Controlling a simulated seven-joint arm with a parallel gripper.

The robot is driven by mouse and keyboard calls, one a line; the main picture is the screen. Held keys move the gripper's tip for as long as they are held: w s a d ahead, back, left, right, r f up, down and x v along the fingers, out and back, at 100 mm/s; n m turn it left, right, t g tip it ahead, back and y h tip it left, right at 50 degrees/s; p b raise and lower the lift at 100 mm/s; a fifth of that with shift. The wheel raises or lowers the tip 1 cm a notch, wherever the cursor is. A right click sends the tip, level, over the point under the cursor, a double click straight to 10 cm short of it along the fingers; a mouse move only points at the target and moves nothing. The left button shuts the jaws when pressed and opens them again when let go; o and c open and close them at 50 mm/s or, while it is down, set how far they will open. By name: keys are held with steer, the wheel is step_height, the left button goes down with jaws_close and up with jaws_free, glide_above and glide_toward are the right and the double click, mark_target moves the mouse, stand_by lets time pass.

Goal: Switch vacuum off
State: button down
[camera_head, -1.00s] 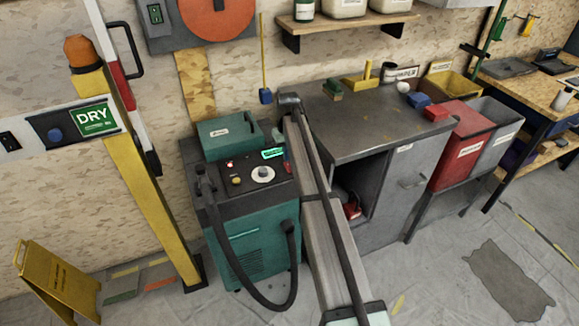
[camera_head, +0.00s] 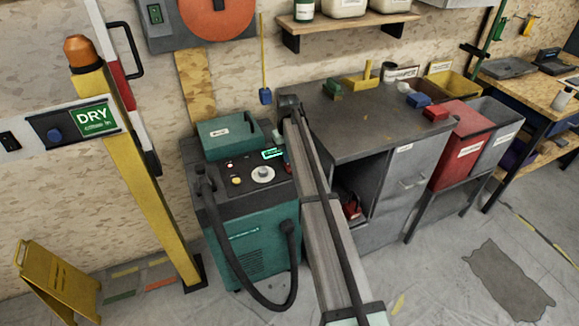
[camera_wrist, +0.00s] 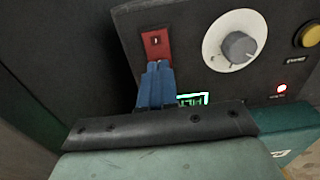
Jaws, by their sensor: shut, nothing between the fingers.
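The vacuum (camera_head: 248,245) is a teal and dark grey cabinet left of the workbench. In the wrist view its dark panel shows a red rocker switch (camera_wrist: 156,43) with a white mark, beside a white-ringed grey dial (camera_wrist: 238,47). A small red light (camera_wrist: 281,88) and a green display (camera_wrist: 193,98) are lit. My gripper (camera_wrist: 157,68) has blue fingers, shut and empty. Their tips are at the lower edge of the switch and overlap it in the picture; I cannot tell whether they touch.
A yellow button (camera_wrist: 308,36) sits right of the dial. A black hose (camera_head: 255,300) loops at the vacuum's front. The grey workbench (camera_head: 365,130) stands close on the right, and a yellow post (camera_head: 150,200) stands to the left.

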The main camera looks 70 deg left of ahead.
steer(key=shift+f, duration=0.85)
stand_by(0.6)
steer(key=shift+r, duration=3.5)
